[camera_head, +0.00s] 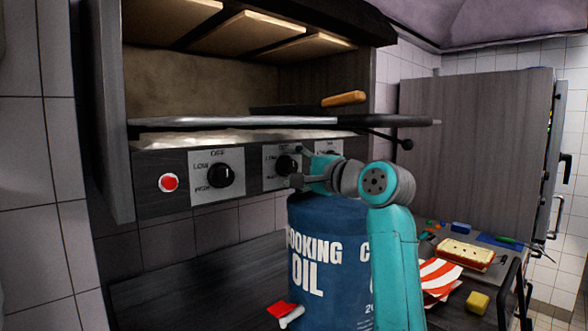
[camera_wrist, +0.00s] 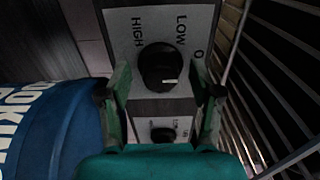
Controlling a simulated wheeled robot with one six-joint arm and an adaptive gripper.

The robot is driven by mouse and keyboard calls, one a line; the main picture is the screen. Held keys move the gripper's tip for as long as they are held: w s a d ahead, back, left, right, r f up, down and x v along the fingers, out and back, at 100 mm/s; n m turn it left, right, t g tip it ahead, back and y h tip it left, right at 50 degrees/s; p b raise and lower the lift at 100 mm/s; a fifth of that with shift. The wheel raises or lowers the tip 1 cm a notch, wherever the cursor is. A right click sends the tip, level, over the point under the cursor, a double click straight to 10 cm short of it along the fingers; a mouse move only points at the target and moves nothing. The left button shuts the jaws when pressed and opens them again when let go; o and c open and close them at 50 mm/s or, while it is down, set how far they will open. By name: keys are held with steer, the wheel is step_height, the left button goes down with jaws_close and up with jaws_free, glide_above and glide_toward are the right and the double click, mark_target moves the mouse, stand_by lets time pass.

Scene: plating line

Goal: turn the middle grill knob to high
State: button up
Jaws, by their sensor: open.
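The grill's control panel (camera_head: 150,184) has a row of black knobs on grey plates marked OFF, LOW and HIGH. The middle knob (camera_head: 286,163) is partly covered by my gripper (camera_head: 300,167) in the head view. In the wrist view, the middle knob (camera_wrist: 160,68) lies between my open fingers (camera_wrist: 160,78), with a gap at each side. Its white mark is on the right side, toward the partly hidden O label and away from HIGH. The right knob (camera_wrist: 163,135) shows lower down, between the finger bases.
A blue cooking oil drum (camera_head: 317,265) stands just below the panel, close to my arm. The left knob (camera_head: 219,174) and a red button (camera_head: 168,183) are clear. A wood-handled pan (camera_head: 343,99) rests above. Metal grill bars (camera_wrist: 265,85) run beside my right finger.

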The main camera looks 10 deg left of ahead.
steer(key=shift+c, duration=0.2)
steer(key=c, duration=1.1)
steer(key=n, duration=0.5)
steer(key=shift+n, duration=0.3)
steer(key=n, duration=1.2)
steer(key=shift+n, duration=0.4)
steer(key=n, duration=0.5)
steer(key=shift+n, duration=0.4)
